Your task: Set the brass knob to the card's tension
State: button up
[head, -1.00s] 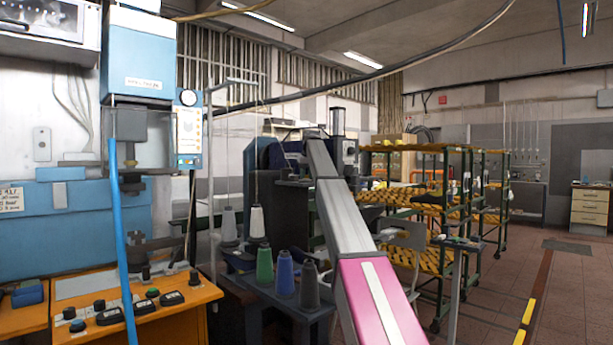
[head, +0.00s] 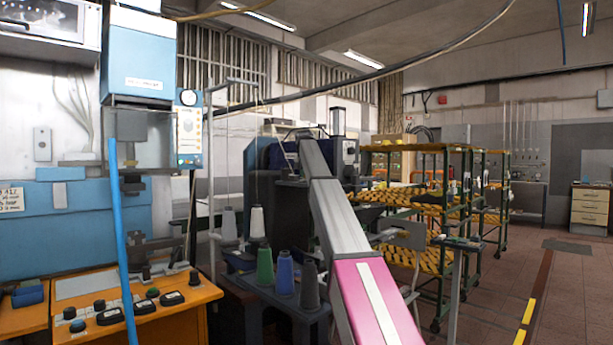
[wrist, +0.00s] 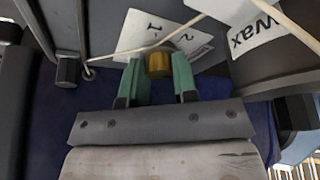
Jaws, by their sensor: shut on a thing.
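The brass knob (wrist: 158,64) sits in front of a white plate (wrist: 185,40) marked with the numerals 1 and 2, which look upside down in the wrist view. My gripper (wrist: 159,70) has its two green fingers on either side of the knob and is shut on it. A pointer mark on the knob cannot be made out. In the head view the gripper and knob are hidden behind my arm and the dark machine (head: 285,190). I cannot make out a card giving a tension value.
A pale thread (wrist: 150,48) crosses close to the fingertips. Thread cones (head: 285,272) stand beside my arm. Green-framed racks (head: 445,225) stand to the right, with open floor beyond.

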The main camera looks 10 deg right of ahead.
jog(key=o, duration=0.9)
jog(key=v, duration=1.1)
jog(key=shift+o, duration=0.2)
